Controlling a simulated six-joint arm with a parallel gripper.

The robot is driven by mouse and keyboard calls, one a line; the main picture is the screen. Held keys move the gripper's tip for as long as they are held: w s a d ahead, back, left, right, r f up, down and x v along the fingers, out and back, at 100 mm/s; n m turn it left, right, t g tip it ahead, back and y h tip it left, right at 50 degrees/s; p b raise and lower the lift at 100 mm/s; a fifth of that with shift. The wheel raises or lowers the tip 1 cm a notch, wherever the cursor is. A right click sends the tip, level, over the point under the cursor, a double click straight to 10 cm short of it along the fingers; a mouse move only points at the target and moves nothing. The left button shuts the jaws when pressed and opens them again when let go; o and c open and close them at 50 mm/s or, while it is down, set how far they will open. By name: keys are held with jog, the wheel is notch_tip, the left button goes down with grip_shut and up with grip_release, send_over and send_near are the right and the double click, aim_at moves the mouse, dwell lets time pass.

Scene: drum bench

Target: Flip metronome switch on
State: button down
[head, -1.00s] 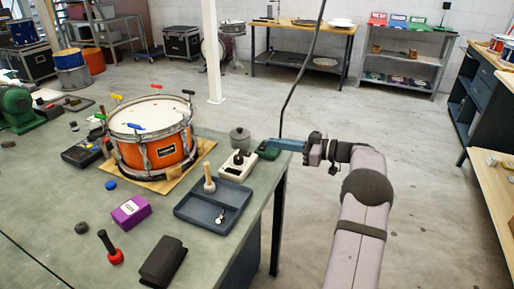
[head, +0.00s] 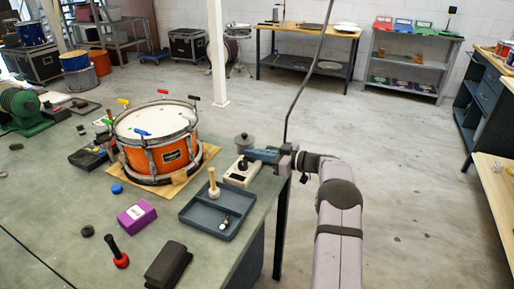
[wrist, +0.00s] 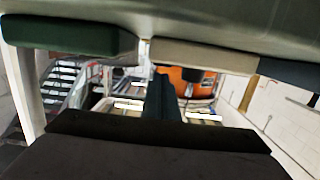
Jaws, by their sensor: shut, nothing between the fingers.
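A cream box with a dark knob or switch on top (head: 239,177) stands near the right edge of the bench; it looks like the metronome. In the wrist view, which is upside down, the cream box (wrist: 205,55) is right of centre with the dark part projecting from it. My gripper (head: 247,154) is shut and empty, reaching in from the right at the box's back side, close to the dark part. In the wrist view its closed fingers (wrist: 161,80) point at the gap between the cream box and a green box (wrist: 65,36). I cannot tell whether they touch anything.
A grey tray (head: 196,221) with a wooden-handled tool stands in front of the cream box. A grey lidded pot (head: 243,140) is behind. An orange snare drum (head: 152,160) on a board stands to the left.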

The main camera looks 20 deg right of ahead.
aim_at(252, 159)
jog(key=shift+f, duration=0.3)
jog(key=shift+w+a+f, duration=0.1)
jog(key=shift+f, duration=0.2)
jog(key=shift+r, duration=0.1)
jog(key=shift+r+p, duration=0.45)
jog(key=shift+p, duration=0.15)
notch_tip(252, 159, up, 3)
jog(key=p, duration=0.2)
jog(key=shift+w+a+p, duration=0.15)
jog(key=shift+p, duration=0.15)
jog(key=s+d+r+b, duration=0.1)
jog(key=s+d+r, duration=0.2)
jog(key=s+d, duration=0.3)
jog(key=shift+s+d+r+b, duration=0.25)
jog(key=shift+s+b, duration=0.05)
jog(key=shift+b, duration=0.1)
